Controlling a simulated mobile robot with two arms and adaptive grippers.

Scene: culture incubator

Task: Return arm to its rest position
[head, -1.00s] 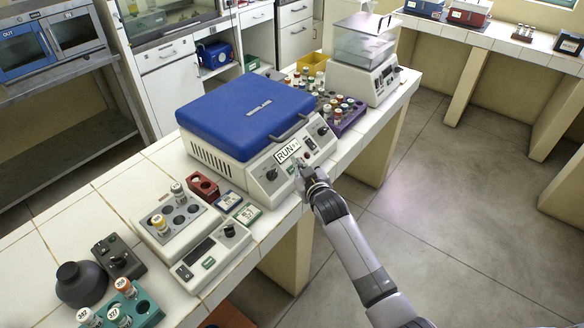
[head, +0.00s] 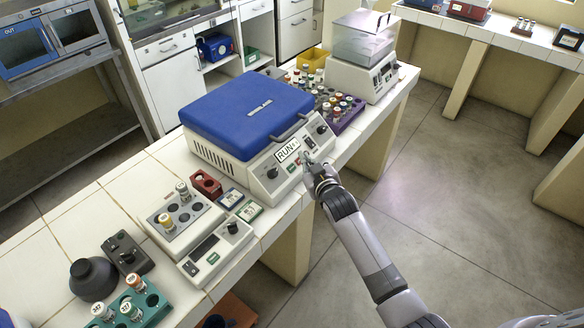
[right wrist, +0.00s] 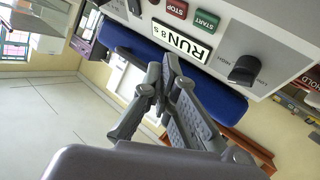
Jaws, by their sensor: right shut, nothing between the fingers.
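The right gripper (head: 306,157) is at the front panel of the centrifuge, a white machine with a closed blue lid (head: 247,112). Its fingers are shut and empty. In the right wrist view the closed fingertips (right wrist: 168,72) point toward the panel, just off the display reading RUN (right wrist: 181,40). A red STOP button (right wrist: 177,9) and a green START button (right wrist: 206,21) show beside the display, clear of the fingers. The right forearm (head: 362,240) reaches in from the lower right. The left gripper is not in view.
The tiled bench (head: 108,205) also carries a balance (head: 362,75), a purple tube rack (head: 346,119), a heating block (head: 180,222), a small control box (head: 214,249) and a teal vial rack (head: 150,306). Open floor (head: 440,190) lies to the right of the bench.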

